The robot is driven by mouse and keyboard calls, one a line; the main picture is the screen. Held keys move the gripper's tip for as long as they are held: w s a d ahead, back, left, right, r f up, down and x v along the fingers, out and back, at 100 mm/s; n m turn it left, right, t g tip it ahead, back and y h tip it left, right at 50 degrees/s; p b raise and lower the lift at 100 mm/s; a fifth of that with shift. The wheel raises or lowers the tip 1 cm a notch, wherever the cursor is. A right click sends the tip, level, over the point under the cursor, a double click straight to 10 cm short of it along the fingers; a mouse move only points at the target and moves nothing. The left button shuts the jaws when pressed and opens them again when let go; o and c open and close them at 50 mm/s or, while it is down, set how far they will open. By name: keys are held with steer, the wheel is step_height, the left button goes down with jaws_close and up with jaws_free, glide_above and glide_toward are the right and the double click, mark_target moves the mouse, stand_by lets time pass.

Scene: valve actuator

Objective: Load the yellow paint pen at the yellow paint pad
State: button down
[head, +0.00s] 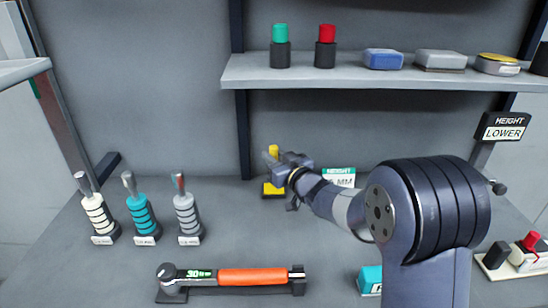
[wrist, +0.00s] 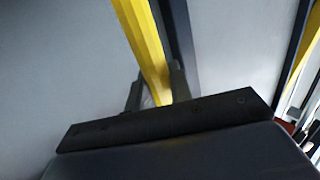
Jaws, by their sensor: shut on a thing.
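My gripper (head: 275,160) is shut on the yellow paint pen (head: 273,150) near the back wall, left of the middle of the head view. The pen stands roughly upright, with its top above the jaws. In the wrist view, the pen (wrist: 143,38) runs up and left from between my two grey fingers (wrist: 155,92). A small yellow block on a dark base, apparently the yellow paint pad (head: 272,190), sits on the bench just below the gripper. The gripper partly hides the pen's lower end, so I cannot tell whether it touches the pad.
White, teal and grey ringed tools (head: 143,215) stand at left. An orange-handled tool with a green display (head: 252,276) lies in front. The shelf (head: 360,73) overhangs the back, with green and red capped pens (head: 280,47). A "5 MM" sign (head: 340,177) stands behind my arm.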

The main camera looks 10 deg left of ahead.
mark_target(274, 147)
steer(key=shift+r+p, duration=1.8)
steer(key=shift+r, duration=1)
steer(key=shift+f, duration=0.1)
